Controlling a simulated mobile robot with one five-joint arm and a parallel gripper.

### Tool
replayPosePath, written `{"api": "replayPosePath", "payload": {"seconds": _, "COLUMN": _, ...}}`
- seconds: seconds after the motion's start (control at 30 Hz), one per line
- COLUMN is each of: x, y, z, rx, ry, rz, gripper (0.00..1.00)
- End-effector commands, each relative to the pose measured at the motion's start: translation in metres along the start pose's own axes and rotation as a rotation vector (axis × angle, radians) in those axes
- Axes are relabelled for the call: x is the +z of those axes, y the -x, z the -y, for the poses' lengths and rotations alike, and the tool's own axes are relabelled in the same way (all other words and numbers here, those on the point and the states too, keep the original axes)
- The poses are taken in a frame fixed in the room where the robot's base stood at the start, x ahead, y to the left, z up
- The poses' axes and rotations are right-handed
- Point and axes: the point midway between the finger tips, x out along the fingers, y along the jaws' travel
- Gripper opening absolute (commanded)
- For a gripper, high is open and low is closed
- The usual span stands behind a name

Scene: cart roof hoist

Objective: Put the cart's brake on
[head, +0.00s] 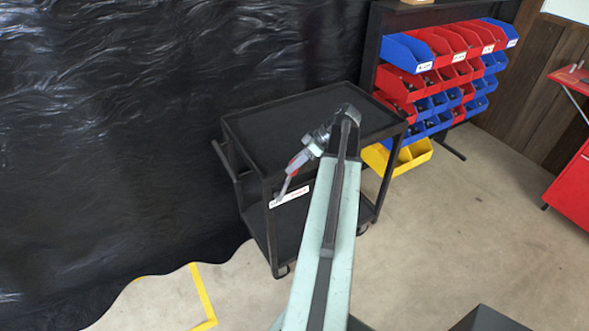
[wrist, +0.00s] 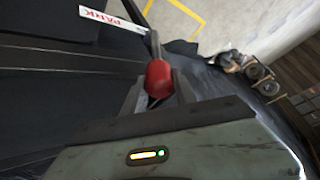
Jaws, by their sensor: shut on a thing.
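The black cart (head: 270,122) stands in front of me, with a top shelf and a lower shelf. The brake lever's red knob (wrist: 158,78) sits between my gripper's fingers (wrist: 159,88), and the fingers are shut on it. The grey lever arm (wrist: 154,44) runs from the knob toward a white label (wrist: 112,18) reading "PARK" in red. In the head view my gripper (head: 290,178) is at the cart's near side, by the same label (head: 289,198). The lever's pivot cannot be made out clearly.
A push handle (head: 227,162) is at the cart's left end. Black plastic sheeting (head: 110,110) hangs behind and left. A rack of red and blue bins (head: 440,70) stands right, with yellow bins (head: 400,158) low down. The right floor is mostly clear; yellow tape (head: 203,295) marks the left.

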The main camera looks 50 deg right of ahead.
Motion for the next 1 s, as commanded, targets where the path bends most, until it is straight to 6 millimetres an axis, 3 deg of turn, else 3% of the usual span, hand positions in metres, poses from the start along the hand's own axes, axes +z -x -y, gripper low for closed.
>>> {"api": "replayPosePath", "payload": {"seconds": 0.2, "x": -0.005, "y": -0.006, "z": 0.004, "rx": -0.005, "ry": 0.010, "rz": 0.006, "gripper": 0.00}}
{"api": "replayPosePath", "payload": {"seconds": 0.23, "x": -0.006, "y": -0.006, "z": 0.004, "rx": -0.006, "ry": 0.011, "rz": 0.007, "gripper": 0.39}}
{"api": "replayPosePath", "payload": {"seconds": 0.3, "x": -0.007, "y": -0.008, "z": 0.005, "rx": -0.008, "ry": 0.013, "rz": 0.008, "gripper": 0.56}}
{"api": "replayPosePath", "payload": {"seconds": 0.67, "x": -0.010, "y": -0.006, "z": 0.006, "rx": -0.011, "ry": 0.016, "rz": 0.009, "gripper": 0.56}}
{"api": "replayPosePath", "payload": {"seconds": 0.77, "x": -0.012, "y": 0.006, "z": 0.006, "rx": -0.010, "ry": 0.015, "rz": 0.009, "gripper": 0.56}}
{"api": "replayPosePath", "payload": {"seconds": 1.0, "x": -0.016, "y": 0.054, "z": 0.006, "rx": -0.011, "ry": 0.015, "rz": 0.009, "gripper": 0.56}}
